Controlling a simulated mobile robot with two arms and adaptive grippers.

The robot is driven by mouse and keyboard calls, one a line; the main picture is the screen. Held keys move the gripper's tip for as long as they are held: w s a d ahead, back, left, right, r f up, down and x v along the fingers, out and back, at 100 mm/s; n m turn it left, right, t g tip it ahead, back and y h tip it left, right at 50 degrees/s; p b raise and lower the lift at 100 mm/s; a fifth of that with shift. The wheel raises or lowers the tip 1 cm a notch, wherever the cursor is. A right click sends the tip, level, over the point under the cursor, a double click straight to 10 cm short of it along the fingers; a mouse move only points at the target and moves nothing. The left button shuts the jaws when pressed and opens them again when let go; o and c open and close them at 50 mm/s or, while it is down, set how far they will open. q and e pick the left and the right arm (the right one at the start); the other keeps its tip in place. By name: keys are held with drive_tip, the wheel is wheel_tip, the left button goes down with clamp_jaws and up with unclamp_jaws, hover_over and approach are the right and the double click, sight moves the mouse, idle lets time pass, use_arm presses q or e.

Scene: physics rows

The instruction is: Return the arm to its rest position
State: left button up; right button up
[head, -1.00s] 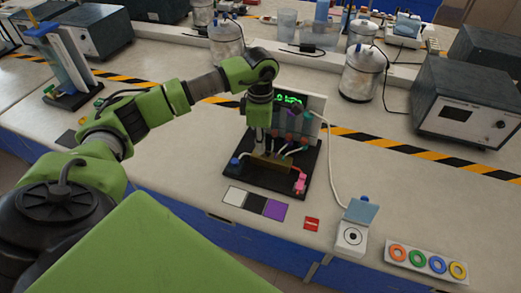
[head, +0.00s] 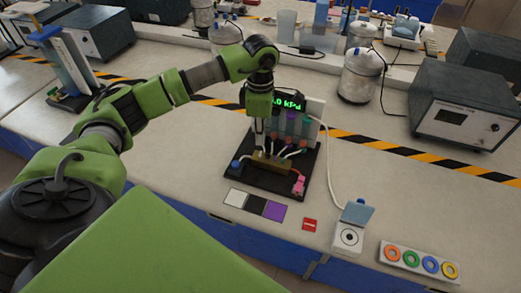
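My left arm (head: 155,98) reaches in from the left, bends at the wrist and points down. My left gripper (head: 259,139) hangs over the back left part of a dark board (head: 245,180) with a small pressure rig. It partly hides the rig's panel, whose green display (head: 291,104) reads in kPa. The fingers are small and dark against the rig, so I cannot tell whether they are open or shut, or touching anything. A brass block (head: 270,162) with several tubes sits just below them. My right gripper is not in view.
A white box with a raised blue lid (head: 355,212) and a tray of coloured rings (head: 420,261) stand at the front right. A grey instrument (head: 465,105) and a metal canister (head: 361,76) stand behind. Bare bench lies left of the board.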

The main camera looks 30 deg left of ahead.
use_arm(q)
wheel_tip(320, 180, up, 2)
drive_tip(key=shift+p, duration=0.4)
